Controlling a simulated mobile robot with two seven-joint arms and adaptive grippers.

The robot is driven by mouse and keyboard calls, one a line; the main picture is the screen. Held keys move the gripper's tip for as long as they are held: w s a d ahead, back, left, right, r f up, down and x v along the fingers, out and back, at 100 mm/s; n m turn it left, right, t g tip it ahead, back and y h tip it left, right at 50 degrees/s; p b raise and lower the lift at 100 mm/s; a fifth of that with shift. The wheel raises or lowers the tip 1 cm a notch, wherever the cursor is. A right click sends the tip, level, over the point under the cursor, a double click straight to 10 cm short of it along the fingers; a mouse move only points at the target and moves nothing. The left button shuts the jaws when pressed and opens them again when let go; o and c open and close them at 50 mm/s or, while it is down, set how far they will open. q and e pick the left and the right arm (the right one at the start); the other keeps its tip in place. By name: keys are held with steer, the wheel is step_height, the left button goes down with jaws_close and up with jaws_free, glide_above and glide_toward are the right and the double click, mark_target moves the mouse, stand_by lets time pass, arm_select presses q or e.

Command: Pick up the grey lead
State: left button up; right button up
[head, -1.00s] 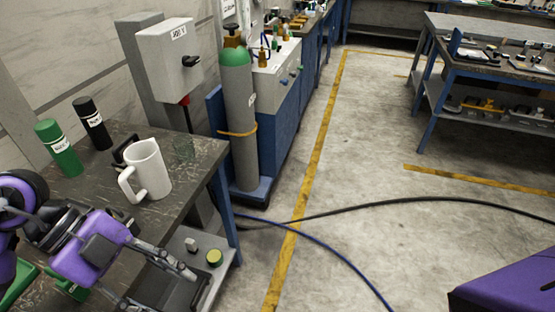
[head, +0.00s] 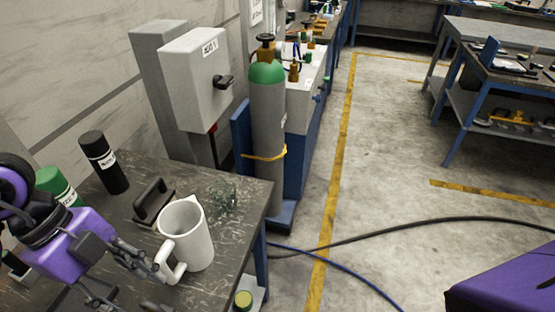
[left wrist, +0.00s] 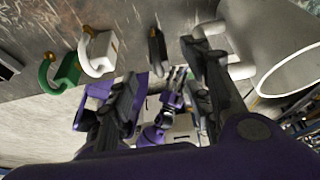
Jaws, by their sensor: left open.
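I cannot make out a grey lead for certain in either view. My left gripper (head: 128,280) is open over the bench, just left of the white mug (head: 190,232) and its handle. In the left wrist view, the open fingers (left wrist: 163,75) have a small dark piece (left wrist: 157,48) on the bench showing beyond the gap between them. The mug (left wrist: 285,50) is at the right there, close to the right finger. A dark piece (head: 156,305) at the bottom edge of the head view is partly cut off. My right gripper is not in view.
On the bench (head: 235,235) stand a black can (head: 104,162), a green can (head: 57,185), a black handled block (head: 153,202) and a clear glass piece (head: 227,198). A black hose (head: 400,228) crosses the floor.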

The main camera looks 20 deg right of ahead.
mark_target(147, 304)
arm_select(q)
steer(key=x, duration=0.4)
steer(key=shift+s+d+f, duration=0.2)
steer(key=shift+s, duration=0.1)
steer(key=shift+x, duration=3)
steer(key=shift+w+a, duration=0.1)
steer(key=shift+a, duration=0.05)
steer(key=shift+c, duration=0.6)
jaws_close()
